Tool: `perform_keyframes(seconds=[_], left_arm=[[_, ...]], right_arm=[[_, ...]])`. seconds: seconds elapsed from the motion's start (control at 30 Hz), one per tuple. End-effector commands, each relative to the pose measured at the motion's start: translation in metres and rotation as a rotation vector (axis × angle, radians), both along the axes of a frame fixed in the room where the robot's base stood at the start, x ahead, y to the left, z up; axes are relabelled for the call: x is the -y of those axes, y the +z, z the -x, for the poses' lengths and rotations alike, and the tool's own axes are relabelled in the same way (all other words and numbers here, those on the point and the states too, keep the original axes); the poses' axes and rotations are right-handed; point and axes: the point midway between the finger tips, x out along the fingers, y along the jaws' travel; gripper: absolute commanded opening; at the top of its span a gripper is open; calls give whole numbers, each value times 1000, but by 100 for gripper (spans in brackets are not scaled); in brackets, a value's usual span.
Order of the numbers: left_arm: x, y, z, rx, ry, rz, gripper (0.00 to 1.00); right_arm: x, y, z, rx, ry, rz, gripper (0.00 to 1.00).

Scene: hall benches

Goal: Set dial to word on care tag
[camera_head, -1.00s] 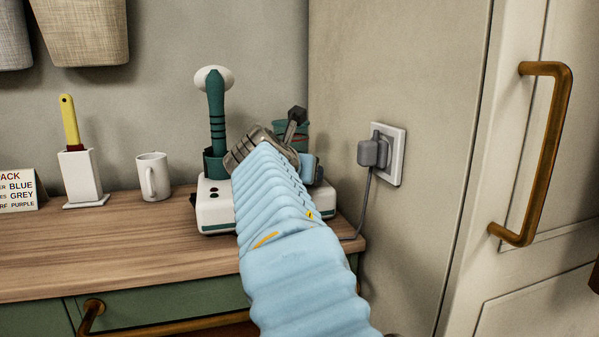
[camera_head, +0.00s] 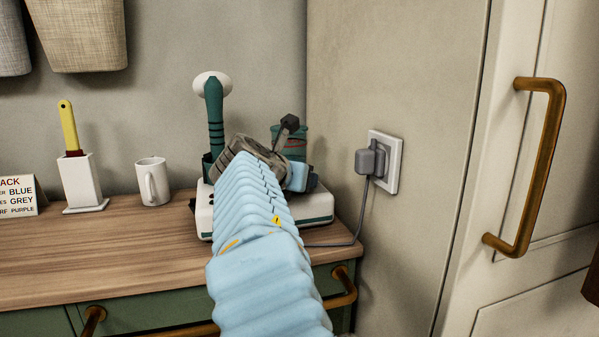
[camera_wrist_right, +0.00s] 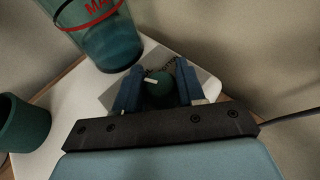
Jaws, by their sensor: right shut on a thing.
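The dial (camera_wrist_right: 160,86) is a round green knob with a white pointer mark, on a grey plate (camera_wrist_right: 188,62) of the white appliance base (camera_wrist_right: 60,125). My right gripper (camera_wrist_right: 158,92) is shut on the dial, one blue finger on each side. In the head view the base (camera_head: 318,208) stands on the counter and my right arm hides the dial. I see no care tag that I can make out. My left gripper is out of view.
A teal tank (camera_wrist_right: 105,40) with a red line and a green cup (camera_wrist_right: 22,125) stand by the dial. A green-handled tool (camera_head: 214,115) rises behind. A mug (camera_head: 152,182), brush holder (camera_head: 80,182) and word card (camera_head: 18,196) stand left. A cord runs to the wall plug (camera_head: 370,160).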

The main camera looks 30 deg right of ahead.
Motion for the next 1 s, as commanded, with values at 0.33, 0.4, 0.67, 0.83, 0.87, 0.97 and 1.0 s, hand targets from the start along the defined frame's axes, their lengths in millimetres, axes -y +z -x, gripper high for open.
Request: perform_keyframes(seconds=[0.33, 0.4, 0.67, 0.83, 0.87, 0.97, 1.0], left_arm=[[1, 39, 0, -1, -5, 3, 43], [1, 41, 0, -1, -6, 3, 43], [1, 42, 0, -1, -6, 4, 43], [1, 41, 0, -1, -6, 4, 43], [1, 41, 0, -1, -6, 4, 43], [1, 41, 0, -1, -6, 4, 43], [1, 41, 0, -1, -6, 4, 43]], right_arm=[[1, 4, -1, -1, -303, 3, 8], [1, 3, 0, 0, -370, 2, 8], [2, 0, 0, 3, -616, 1, 8], [2, 0, 0, 4, -771, 0, 8], [2, 0, 0, 3, -795, 0, 8], [1, 0, 0, 3, -872, 0, 8], [2, 0, 0, 3, -898, 0, 8]])
